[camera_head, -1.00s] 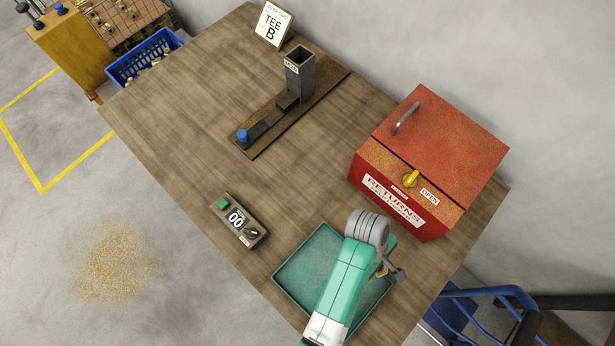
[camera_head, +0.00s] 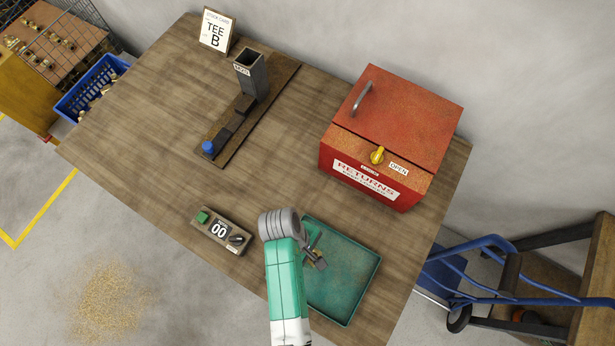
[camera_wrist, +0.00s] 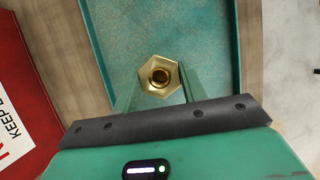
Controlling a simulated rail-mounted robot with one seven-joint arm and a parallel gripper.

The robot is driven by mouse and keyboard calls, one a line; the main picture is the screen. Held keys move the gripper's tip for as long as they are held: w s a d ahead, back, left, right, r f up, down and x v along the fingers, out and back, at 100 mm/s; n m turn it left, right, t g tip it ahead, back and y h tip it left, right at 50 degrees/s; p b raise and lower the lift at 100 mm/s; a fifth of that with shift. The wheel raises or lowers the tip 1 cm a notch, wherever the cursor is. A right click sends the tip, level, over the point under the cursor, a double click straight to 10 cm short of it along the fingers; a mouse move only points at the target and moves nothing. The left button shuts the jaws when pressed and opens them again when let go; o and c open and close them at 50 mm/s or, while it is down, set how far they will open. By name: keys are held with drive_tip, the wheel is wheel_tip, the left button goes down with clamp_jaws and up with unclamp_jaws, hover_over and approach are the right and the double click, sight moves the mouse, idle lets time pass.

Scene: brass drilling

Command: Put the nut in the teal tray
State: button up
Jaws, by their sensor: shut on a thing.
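The brass hex nut (camera_wrist: 160,76) with a round hole shows in the wrist view, between the two green fingers of my gripper (camera_wrist: 157,90). My gripper is shut on it. The teal tray (camera_wrist: 233,60) lies below, its speckled floor and raised rims in view behind the nut. In the head view the teal tray (camera_head: 352,284) sits near the table's front right, and my gripper (camera_head: 318,260) is over its left part. The nut cannot be made out in the head view. The height above the tray floor is hard to judge.
A red returns box (camera_head: 405,120) with an OPEN label stands behind the tray. A fixture with a grey tube (camera_head: 251,75) and blue knob stands further back. The table's middle is clear.

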drive_tip(key=shift+s+a, duration=0.1)
drive_tip(key=shift+a, duration=0.55)
wheel_tip(320, 180, down, 3)
drive_tip(key=shift+f, duration=0.3)
drive_tip(key=shift+f, duration=0.15)
drive_tip(key=o, duration=1.2)
drive_tip(key=shift+o, duration=0.2)
